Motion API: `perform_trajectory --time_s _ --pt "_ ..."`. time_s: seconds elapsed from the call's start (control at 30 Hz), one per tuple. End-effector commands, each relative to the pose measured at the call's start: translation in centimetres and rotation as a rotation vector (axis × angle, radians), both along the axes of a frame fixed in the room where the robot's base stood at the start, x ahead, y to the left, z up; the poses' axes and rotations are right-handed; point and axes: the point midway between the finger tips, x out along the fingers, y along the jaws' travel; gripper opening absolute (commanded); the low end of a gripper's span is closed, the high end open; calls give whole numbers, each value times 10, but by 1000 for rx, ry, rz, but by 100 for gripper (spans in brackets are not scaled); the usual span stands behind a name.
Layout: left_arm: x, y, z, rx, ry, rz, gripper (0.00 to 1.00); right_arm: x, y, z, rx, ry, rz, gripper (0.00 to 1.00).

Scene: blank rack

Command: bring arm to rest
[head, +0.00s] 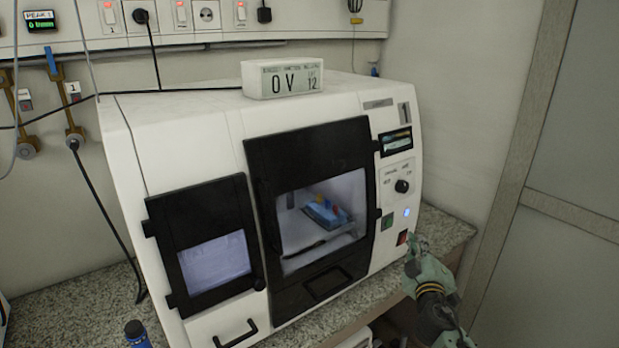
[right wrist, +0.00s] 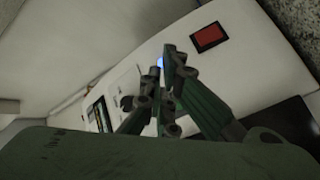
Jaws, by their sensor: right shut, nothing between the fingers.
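My right gripper (head: 413,243) is shut and empty at the lower right of the white machine's front, close to its red button (head: 403,238). In the right wrist view its closed fingers (right wrist: 172,60) point towards the machine's front panel, with the red button (right wrist: 208,37) just above and right of the tips. I cannot tell whether the fingertips touch the panel. My left gripper is not in view.
The white machine (head: 190,150) stands on a speckled counter (head: 445,232). Its dark-framed door (head: 310,150) is shut, with a blue item (head: 325,212) inside. A label box (head: 282,78) sits on top. Cables hang at the left; a panel wall is at right.

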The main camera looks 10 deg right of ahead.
Motion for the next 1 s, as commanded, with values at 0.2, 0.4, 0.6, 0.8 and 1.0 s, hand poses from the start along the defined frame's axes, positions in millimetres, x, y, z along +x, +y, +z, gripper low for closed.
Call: perform_trajectory --time_s 0.2,0.4,0.6,0.8,1.0 --pt "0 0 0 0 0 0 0 -10 5 -70 58 117 7 0" --pt "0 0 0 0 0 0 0 -56 25 -211 193 354 18 0" --pt "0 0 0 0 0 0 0 -134 55 -341 333 586 16 0" --pt "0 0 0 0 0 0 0 -238 93 -449 475 802 -4 0" --pt "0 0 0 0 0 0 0 -363 135 -530 615 1003 -46 0"
